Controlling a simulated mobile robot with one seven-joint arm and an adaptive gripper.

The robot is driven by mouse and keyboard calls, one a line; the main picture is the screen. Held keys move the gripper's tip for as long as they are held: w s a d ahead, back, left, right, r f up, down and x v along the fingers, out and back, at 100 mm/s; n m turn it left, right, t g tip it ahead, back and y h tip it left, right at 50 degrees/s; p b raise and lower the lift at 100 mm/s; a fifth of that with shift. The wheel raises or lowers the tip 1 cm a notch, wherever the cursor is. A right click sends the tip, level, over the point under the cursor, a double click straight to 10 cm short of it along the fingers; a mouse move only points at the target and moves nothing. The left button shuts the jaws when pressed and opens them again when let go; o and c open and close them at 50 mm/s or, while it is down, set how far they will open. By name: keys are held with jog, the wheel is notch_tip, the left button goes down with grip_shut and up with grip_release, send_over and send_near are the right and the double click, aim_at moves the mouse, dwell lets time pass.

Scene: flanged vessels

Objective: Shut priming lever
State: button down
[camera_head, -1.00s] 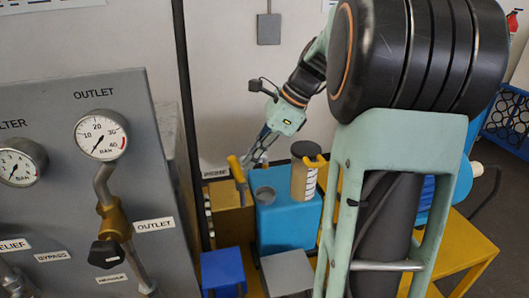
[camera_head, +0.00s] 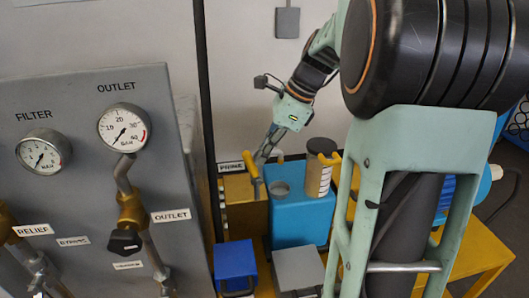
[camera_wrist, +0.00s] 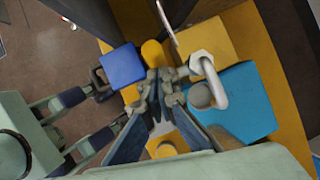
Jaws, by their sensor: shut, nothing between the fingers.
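The priming lever is a yellow handle (camera_head: 251,166) beside the PRIME label (camera_head: 230,167) in the head view. It stands nearly upright, leaning a little, left of the small grey cup (camera_head: 281,188) on the blue housing (camera_head: 300,218). My gripper (camera_head: 261,162) is shut and empty, pointing down just right of the handle's upper part. In the wrist view, a rounded yellow end (camera_wrist: 153,52), probably the lever's, shows just beyond my fingertips (camera_wrist: 164,78). I cannot tell whether they touch. My fingers hide part of what lies below.
A tan canister (camera_head: 319,170) stands on the blue housing, right of my gripper. A blue box (camera_head: 236,264) and a grey box (camera_head: 298,268) sit in front. A grey gauge panel (camera_head: 95,190) fills the left. A pale curved pipe (camera_wrist: 213,82) is close to my fingers.

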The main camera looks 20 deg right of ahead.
jog(key=shift+w+a+r+g+h+p, duration=0.1)
jog(key=shift+a+g+h+p, duration=0.05)
jog(key=shift+a+h+p, duration=0.4)
jog(key=shift+w+a+r+g+h+p, duration=0.1)
jog(key=shift+a+g+h+p, duration=0.05)
jog(key=shift+a+h+p, duration=0.4)
jog(key=w+a+f+h+b, duration=0.1)
jog(key=a+f+h+b, duration=0.2)
jog(key=a, duration=0.3)
jog(key=shift+w+a+f+g+h, duration=0.25)
jog(key=shift+f+g+h, duration=0.15)
jog(key=shift+f+h, duration=0.3)
jog(key=shift+a+f, duration=0.1)
jog(key=shift+f, duration=0.05)
